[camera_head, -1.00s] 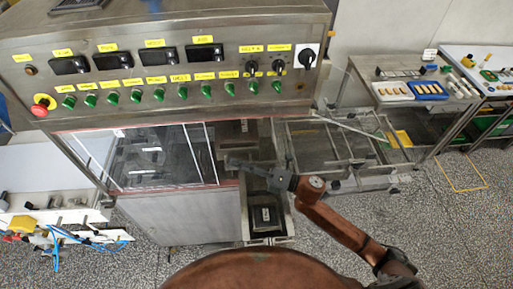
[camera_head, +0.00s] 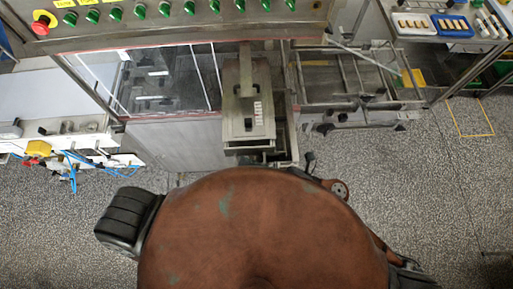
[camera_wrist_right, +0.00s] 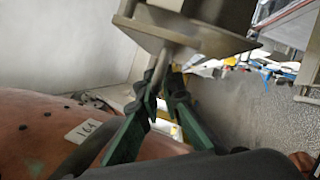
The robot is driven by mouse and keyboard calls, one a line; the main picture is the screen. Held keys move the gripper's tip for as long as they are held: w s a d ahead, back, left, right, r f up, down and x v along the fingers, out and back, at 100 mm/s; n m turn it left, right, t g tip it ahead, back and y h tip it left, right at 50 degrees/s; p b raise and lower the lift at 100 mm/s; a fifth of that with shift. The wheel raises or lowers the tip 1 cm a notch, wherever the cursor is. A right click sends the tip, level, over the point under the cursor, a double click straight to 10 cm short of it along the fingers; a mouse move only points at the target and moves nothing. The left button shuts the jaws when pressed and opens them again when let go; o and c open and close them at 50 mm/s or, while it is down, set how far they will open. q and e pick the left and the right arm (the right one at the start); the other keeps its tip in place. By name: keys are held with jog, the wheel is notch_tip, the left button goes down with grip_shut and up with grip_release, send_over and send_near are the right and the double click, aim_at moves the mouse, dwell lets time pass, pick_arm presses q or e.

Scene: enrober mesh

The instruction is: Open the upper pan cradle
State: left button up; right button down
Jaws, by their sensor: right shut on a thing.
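The upper pan cradle (camera_head: 243,133) is a grey metal drawer-like piece with a pale label on top. In the head view it sticks out of the machine's front opening, toward me. My right gripper (camera_wrist_right: 166,84) has green-sided fingers closed around a thin metal handle (camera_wrist_right: 163,62) under a grey metal body in the right wrist view. In the head view this gripper (camera_head: 304,168) is mostly hidden by my own brown body; only dark parts show just below and right of the cradle. My left gripper is not in view.
The machine's control panel (camera_head: 180,12) with green knobs is above the cradle. A glass window (camera_head: 150,78) is left of it. A metal frame rack (camera_head: 350,80) stands to the right. A lower bay lies partly hidden beneath the cradle. Speckled floor (camera_head: 420,190) is clear at right.

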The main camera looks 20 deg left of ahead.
jog(key=shift+s+f, duration=0.1)
jog(key=shift+s, duration=0.1)
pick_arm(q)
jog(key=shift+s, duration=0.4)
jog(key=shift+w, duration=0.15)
pick_arm(e)
jog(key=c, duration=2.5)
grip_release()
jog(key=shift+o, duration=0.6)
jog(key=shift+s+d, duration=0.15)
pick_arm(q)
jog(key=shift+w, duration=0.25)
pick_arm(e)
jog(key=v, duration=1.2)
